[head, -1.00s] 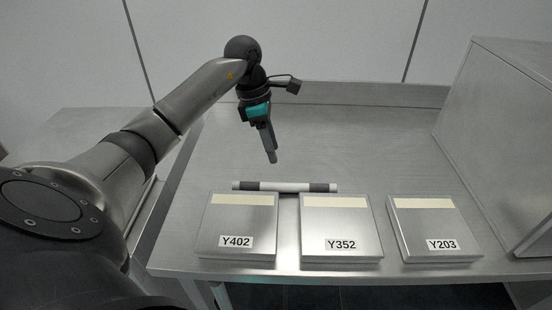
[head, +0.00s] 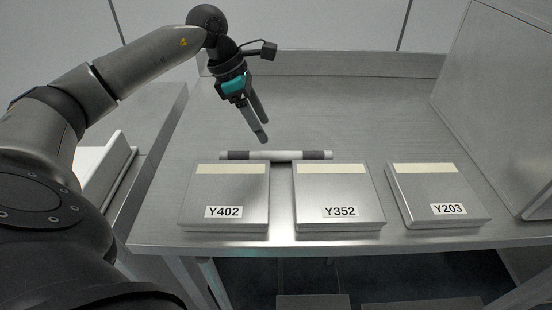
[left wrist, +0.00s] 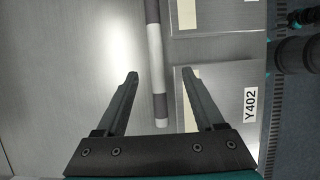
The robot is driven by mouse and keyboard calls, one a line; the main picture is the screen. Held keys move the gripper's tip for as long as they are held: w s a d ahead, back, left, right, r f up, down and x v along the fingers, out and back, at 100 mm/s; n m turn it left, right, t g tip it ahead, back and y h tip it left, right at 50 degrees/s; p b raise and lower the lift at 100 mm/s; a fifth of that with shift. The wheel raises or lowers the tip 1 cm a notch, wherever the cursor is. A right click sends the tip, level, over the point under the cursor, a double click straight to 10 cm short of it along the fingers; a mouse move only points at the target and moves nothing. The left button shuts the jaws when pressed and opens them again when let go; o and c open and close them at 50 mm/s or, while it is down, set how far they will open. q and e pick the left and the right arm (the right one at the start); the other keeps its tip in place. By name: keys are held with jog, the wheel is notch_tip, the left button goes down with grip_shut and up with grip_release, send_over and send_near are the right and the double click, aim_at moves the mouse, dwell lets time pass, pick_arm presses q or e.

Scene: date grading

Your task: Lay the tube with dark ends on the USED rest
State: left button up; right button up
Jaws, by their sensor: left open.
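The tube (head: 275,155) is pale with a dark band near each end and small pale tips. It lies crosswise on the steel bench, just behind the boxes marked Y402 and Y352. My left gripper (head: 265,130) is open and empty above and behind the tube, apart from it. In the left wrist view, the tube (left wrist: 155,45) runs lengthwise, and its near end shows between the open fingers (left wrist: 160,73). No label reading USED shows in any view. My right gripper is not in view.
Three flat steel boxes with cream strips stand along the front edge: Y402 (head: 225,190), Y352 (head: 338,195) and Y203 (head: 438,190). A tall steel cabinet (head: 495,100) bounds the right. The bench (head: 360,105) behind the tube is clear.

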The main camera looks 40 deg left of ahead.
pick_arm(q)
send_over(279, 152)
jog(key=s+a, duration=0.2)
jog(key=f, duration=0.4)
jog(key=shift+s+d+f, duration=0.1)
jog(key=shift+d, duration=0.15)
jog(key=x, duration=0.3)
jog(key=b+x, duration=0.1)
jog(key=x, duration=0.1)
jog(key=shift+w+a, duration=0.1)
jog(key=shift+w, duration=0.25)
grip_shut()
